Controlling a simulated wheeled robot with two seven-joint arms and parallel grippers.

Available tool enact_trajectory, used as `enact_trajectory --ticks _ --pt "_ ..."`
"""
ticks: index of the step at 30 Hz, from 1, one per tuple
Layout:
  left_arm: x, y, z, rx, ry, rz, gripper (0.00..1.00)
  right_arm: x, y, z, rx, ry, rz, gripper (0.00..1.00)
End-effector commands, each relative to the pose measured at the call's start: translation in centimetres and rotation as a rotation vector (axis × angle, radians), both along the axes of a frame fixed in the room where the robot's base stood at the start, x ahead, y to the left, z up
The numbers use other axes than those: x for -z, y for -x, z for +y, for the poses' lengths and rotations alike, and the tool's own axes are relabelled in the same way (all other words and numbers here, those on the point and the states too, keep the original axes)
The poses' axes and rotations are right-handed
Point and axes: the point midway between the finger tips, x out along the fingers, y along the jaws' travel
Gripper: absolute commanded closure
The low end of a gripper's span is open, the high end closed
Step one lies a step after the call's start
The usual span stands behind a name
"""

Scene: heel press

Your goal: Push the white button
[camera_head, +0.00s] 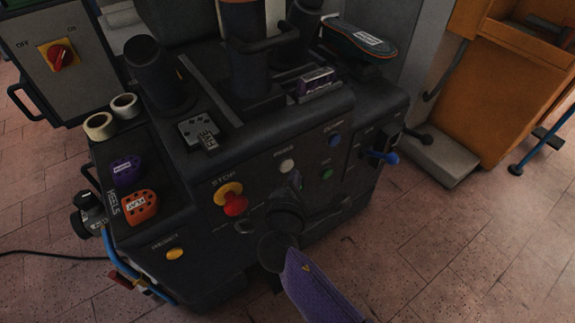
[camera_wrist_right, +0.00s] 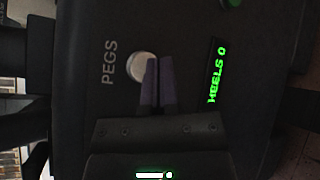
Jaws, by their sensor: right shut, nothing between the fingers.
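The white button (camera_head: 287,166) is on the front panel of the dark machine, under a small label. In the right wrist view the round white button (camera_wrist_right: 140,66) sits beside the word PEGS. My right gripper (camera_head: 297,180) is shut and empty, just below and right of the button in the head view. In the right wrist view its closed fingertips (camera_wrist_right: 158,62) overlap the button's edge. I cannot tell whether they touch it. My left gripper is not in view.
The panel also has a red stop button (camera_head: 235,205) on yellow, a blue button (camera_head: 334,140), a green button (camera_head: 327,174) and a yellow button (camera_head: 175,254). A blue-handled lever (camera_head: 384,157) sticks out at right. A green-lit display (camera_wrist_right: 217,75) reads HEELS 0.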

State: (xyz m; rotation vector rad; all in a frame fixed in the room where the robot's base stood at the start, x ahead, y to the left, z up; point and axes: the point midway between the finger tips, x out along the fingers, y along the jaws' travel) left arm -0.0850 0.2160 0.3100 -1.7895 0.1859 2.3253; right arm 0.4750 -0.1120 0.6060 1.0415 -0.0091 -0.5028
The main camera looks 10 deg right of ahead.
Motion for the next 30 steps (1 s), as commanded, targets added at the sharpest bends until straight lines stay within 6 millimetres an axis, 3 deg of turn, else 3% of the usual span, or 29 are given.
enact_trajectory --ticks 15,30 --pt "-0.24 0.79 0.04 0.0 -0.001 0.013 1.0 0.02 0.03 0.0 0.0 0.0 0.0 1.0" --pt "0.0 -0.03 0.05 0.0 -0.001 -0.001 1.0 0.02 0.03 0.0 0.0 0.0 0.0 1.0"
